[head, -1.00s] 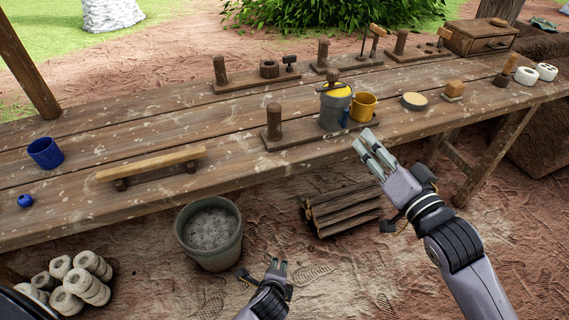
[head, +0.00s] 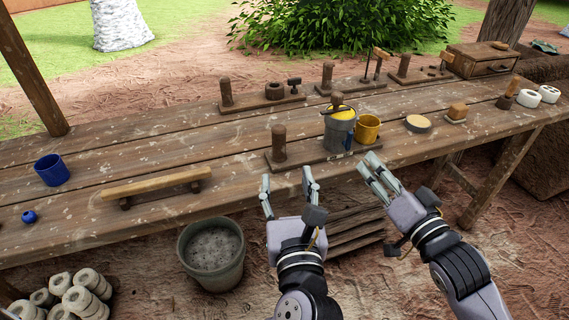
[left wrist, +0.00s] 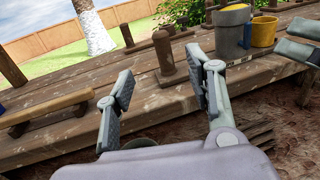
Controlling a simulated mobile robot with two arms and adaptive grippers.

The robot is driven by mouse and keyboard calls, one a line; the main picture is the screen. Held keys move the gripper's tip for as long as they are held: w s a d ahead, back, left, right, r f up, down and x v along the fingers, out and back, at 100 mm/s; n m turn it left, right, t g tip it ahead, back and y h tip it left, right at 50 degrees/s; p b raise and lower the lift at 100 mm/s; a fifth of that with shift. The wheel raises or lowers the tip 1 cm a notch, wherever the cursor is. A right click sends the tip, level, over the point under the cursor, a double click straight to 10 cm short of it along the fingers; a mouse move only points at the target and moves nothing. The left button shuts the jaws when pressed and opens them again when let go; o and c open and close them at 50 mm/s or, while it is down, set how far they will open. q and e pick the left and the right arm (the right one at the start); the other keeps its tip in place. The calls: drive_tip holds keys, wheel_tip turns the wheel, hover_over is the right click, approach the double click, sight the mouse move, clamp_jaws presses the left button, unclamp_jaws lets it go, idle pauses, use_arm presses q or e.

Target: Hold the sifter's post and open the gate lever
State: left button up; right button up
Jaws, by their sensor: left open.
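The sifter is a grey container (head: 340,132) with yellow material on top, standing on a wooden base board. Its brown wooden post (head: 279,144) rises upright at the left end of that board. A small blue part (head: 348,142), perhaps the gate lever, shows low on the container's right side. My left gripper (head: 287,179) is open and empty, in front of the table edge and nearer than the post. In the left wrist view the post (left wrist: 165,58) shows beyond and between the fingers, apart from them. My right gripper (head: 368,170) is open and empty, in front of the sifter.
A yellow mug (head: 367,129) stands right beside the sifter. A wooden bar (head: 156,184) and a blue cup (head: 51,170) are at left on the table. Other post boards (head: 262,100) line the back. A grey bucket (head: 212,252) stands on the ground.

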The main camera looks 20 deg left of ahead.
sight(279, 135)
use_arm(q)
drive_tip(key=x, duration=1.7)
drive_tip(key=shift+d, duration=0.15)
drive_tip(key=shift+c, duration=0.5)
clamp_jaws()
